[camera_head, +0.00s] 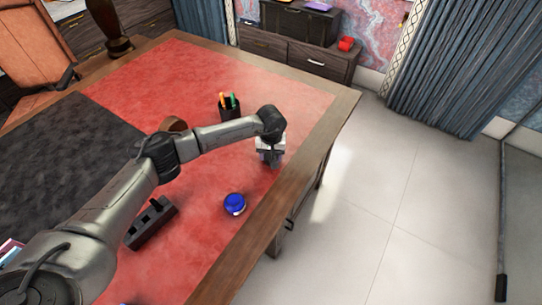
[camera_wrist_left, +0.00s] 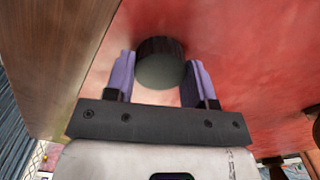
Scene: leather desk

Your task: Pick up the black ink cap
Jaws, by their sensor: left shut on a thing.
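The black ink cap (camera_wrist_left: 161,62) is a dark round piece with ridged sides and a grey flat face, between the two purple fingers in the left wrist view. My left gripper (camera_head: 270,158) is shut on it, low over the red desk top near the right edge. In the head view the gripper hides the cap. I cannot tell whether the cap still touches the desk. My right gripper is in neither view.
A round blue object (camera_head: 234,204) stands on the desk in front of the gripper. A black pen holder (camera_head: 230,112) with pens stands behind. A dark slotted block (camera_head: 150,223) lies left. The desk's wooden edge (camera_head: 317,155) runs close on the right.

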